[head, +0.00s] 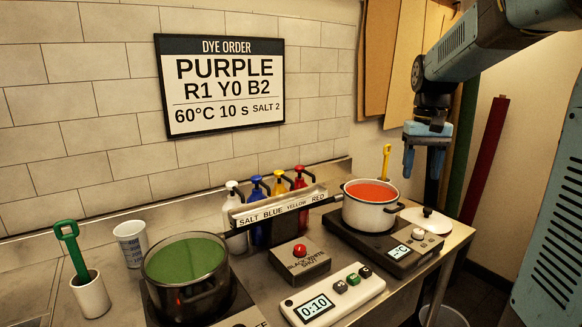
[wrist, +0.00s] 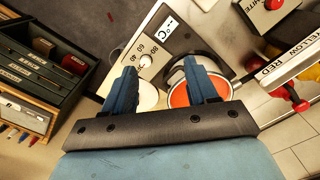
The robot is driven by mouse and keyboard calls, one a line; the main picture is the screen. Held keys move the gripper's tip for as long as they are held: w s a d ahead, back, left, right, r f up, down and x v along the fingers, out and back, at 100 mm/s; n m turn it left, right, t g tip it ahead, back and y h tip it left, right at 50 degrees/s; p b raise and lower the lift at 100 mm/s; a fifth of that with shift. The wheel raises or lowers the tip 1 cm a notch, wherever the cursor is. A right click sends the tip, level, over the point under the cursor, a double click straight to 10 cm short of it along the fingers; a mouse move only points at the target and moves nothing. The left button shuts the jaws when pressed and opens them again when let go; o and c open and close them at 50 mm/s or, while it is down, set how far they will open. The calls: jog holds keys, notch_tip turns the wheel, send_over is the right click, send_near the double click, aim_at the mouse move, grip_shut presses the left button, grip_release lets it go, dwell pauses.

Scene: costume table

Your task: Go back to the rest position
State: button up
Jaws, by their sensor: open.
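My gripper (head: 423,160) is open and empty, hanging in the air at the right, above and to the right of the white pot (head: 370,215). In the wrist view the two blue fingers of my gripper (wrist: 165,88) stand apart with nothing between them. The pot holds red-orange liquid and sits on a hotplate (head: 342,232). A white lid (head: 428,221) lies at the right of the pot. The pot also shows in the wrist view (wrist: 228,92), partly hidden by a finger.
A dark pot (head: 188,290) of green liquid stands at the left. Several pump bottles (head: 257,195) stand behind a labelled rail (head: 280,205). A button box (head: 300,262) and a timer (head: 330,296) are in front. A dark drawer unit (wrist: 40,70) shows in the wrist view.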

jog(key=s+a+f+t, duration=0.1)
jog(key=s+a+t, duration=0.2)
jog(key=s, duration=0.7)
jog(key=s+a+f+n+t, duration=0.1)
jog(key=s+a+t, duration=0.2)
jog(key=s, duration=0.7)
jog(key=shift+s+a+f, duration=0.15)
jog(key=shift+s+a, duration=0.15)
jog(key=shift+a, duration=0.1)
jog(key=shift+d, duration=0.1)
